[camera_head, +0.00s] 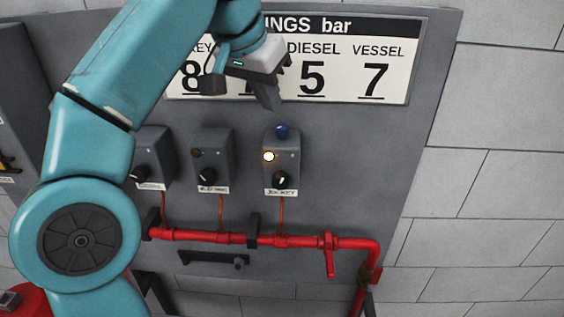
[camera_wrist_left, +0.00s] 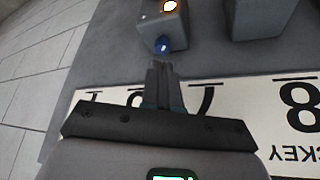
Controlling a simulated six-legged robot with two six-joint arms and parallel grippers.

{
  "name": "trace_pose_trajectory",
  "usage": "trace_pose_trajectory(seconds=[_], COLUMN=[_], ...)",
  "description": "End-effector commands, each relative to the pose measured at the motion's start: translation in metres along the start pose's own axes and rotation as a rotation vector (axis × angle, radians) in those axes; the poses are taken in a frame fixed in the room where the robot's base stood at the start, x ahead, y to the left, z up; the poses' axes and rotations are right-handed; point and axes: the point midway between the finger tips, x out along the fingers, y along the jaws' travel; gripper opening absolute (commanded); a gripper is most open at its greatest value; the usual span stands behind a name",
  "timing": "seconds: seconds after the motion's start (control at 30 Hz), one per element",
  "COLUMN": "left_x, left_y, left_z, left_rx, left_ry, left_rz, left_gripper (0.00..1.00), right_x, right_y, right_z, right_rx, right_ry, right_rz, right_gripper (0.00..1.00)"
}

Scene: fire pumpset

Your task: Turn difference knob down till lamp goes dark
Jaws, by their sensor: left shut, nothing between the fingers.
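The right-hand grey control box (camera_head: 295,158), labelled JOCKEY, has a lit yellow-white lamp (camera_head: 268,156), a black knob (camera_head: 280,180) on its front and a blue knob (camera_head: 282,131) on top. Which one is the difference knob is not marked legibly. My left gripper (camera_head: 270,101) is shut and empty, up in front of the sign and above the blue knob. In the left wrist view, which looks upside down, the shut fingers (camera_wrist_left: 159,66) point at the blue knob (camera_wrist_left: 163,44), apparently just short of it. The lamp (camera_wrist_left: 170,6) glows there too. My right gripper is not in view.
Two similar boxes, the middle one (camera_head: 213,158) and the left one (camera_head: 152,155), have dark lamps or hidden ones. A settings sign (camera_head: 395,65) hangs above, partly covered by my arm. A red pipe (camera_head: 300,241) with a valve handle (camera_head: 330,258) runs below.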

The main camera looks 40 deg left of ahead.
Motion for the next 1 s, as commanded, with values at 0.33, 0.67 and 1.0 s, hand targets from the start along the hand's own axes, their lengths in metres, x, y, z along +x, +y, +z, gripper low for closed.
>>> trace_pose_trajectory(seconds=[0.33, 0.67, 1.0], left_x=[-0.005, 0.01, 0.052], left_y=[-0.004, -0.006, -0.005], left_z=[-0.008, 0.001, 0.023], left_rx=[-0.002, -0.001, -0.001], left_ry=[0.001, -0.002, -0.001], left_rz=[0.0, -0.001, 0.0], left_gripper=[0.0, 0.0, 0.0], right_x=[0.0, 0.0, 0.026], right_y=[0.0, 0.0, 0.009], right_z=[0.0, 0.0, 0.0], right_rx=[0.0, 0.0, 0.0], right_ry=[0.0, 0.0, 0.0], right_rz=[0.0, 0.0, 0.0], right_gripper=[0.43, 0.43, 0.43])
